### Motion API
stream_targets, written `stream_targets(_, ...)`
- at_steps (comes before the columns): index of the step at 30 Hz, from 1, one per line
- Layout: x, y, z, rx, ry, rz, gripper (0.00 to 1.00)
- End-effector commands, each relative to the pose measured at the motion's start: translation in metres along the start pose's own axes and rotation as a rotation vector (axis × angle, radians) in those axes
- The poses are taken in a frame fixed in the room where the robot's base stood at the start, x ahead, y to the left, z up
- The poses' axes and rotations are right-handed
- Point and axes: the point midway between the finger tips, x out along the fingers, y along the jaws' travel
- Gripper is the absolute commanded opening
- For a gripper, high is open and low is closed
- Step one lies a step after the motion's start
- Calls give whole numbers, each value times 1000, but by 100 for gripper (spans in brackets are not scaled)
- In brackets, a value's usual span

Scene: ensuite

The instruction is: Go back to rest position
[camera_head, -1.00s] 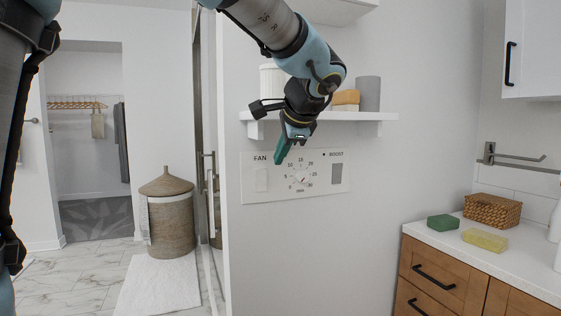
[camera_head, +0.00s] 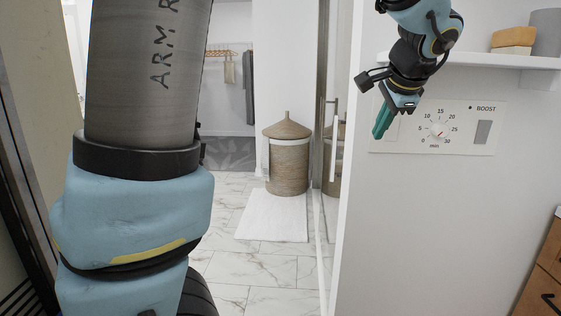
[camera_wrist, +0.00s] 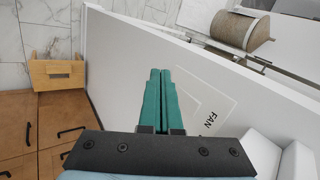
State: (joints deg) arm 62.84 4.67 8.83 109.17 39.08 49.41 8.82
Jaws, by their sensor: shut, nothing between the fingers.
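My gripper (camera_head: 381,122) has teal fingers and is at the upper right in the head view, pointing down and slightly left. It is in front of the white wall panel (camera_head: 455,142) with a timer dial (camera_head: 437,130) and a BOOST switch (camera_head: 482,132), and covers the panel's left part. In the wrist view the two fingers (camera_wrist: 160,75) lie together, shut and empty. The panel (camera_wrist: 205,108), with the word FAN, shows to the right of the fingers. I cannot tell the exact gap between fingertips and wall.
A shelf (camera_head: 470,62) with containers sits just behind and above my gripper. A wicker basket (camera_head: 288,165) and white mat (camera_head: 272,218) are on the marble floor at centre. A wooden cabinet (camera_head: 543,275) is at lower right. The floor (camera_head: 250,268) in front is clear.

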Motion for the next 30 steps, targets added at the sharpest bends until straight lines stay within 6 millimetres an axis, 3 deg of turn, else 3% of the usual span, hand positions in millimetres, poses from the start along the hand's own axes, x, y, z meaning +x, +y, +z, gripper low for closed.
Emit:
stream_targets(1,22,2,32,-79,-40,50,0)
stream_targets(6,73,30,118,-355,-129,201,0)
stream_targets(9,93,51,167,-538,-181,272,0)
stream_targets(15,113,99,252,-929,-279,369,0)
stream_targets(21,116,140,304,-1236,-353,401,0)
stream_targets(25,115,152,318,-1332,-376,403,0)
stream_targets(30,115,156,321,-1356,-381,404,0)
